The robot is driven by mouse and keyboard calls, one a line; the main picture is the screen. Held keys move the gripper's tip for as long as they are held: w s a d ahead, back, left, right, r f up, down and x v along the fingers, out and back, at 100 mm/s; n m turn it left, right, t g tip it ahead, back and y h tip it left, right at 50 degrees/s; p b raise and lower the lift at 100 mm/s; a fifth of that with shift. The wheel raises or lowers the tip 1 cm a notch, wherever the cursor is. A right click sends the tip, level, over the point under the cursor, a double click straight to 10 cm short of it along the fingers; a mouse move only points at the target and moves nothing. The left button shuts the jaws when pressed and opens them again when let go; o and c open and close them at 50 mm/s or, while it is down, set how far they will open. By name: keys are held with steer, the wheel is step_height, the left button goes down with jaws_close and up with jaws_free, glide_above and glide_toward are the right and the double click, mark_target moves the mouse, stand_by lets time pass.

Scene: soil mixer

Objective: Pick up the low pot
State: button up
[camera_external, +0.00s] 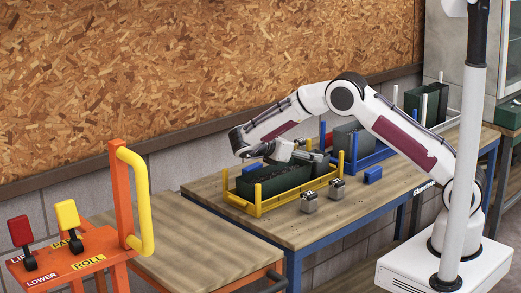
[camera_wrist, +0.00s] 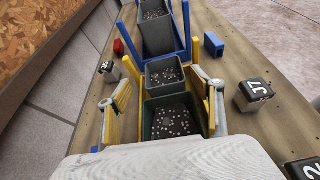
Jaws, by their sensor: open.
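A yellow tray (camera_external: 258,208) with upright posts stands on the wooden bench and holds dark pots. A dark green pot (camera_external: 268,184) is at its near left; in the wrist view this green pot (camera_wrist: 174,103) has pale specks on its dark contents. A grey pot (camera_wrist: 164,66) sits directly beyond it. Which one is called low is not certain; the green one looks low and wide. My gripper (camera_external: 300,152) is over the tray, tilted down. In the wrist view my gripper (camera_wrist: 163,84) is open, its fingers apart on either side of the pots, holding nothing.
A blue tray (camera_wrist: 187,30) with grey pots (camera_wrist: 157,36) stands beyond the yellow one. Small grey blocks (camera_external: 309,202) with black tops and a blue block (camera_external: 373,175) lie on the bench beside the tray. An orange control stand (camera_external: 120,200) is at the front left.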

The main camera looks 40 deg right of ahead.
steer(key=shift+d+f, duration=0.2)
steer(key=shift+d, duration=0.35)
steer(key=shift+d, duration=0.1)
steer(key=shift+s+x, duration=0.15)
steer(key=shift+x, duration=1.1)
steer(key=shift+s+x, duration=0.2)
steer(key=shift+x, duration=1.1)
steer(key=shift+f, duration=0.1)
steer(key=c, duration=1.2)
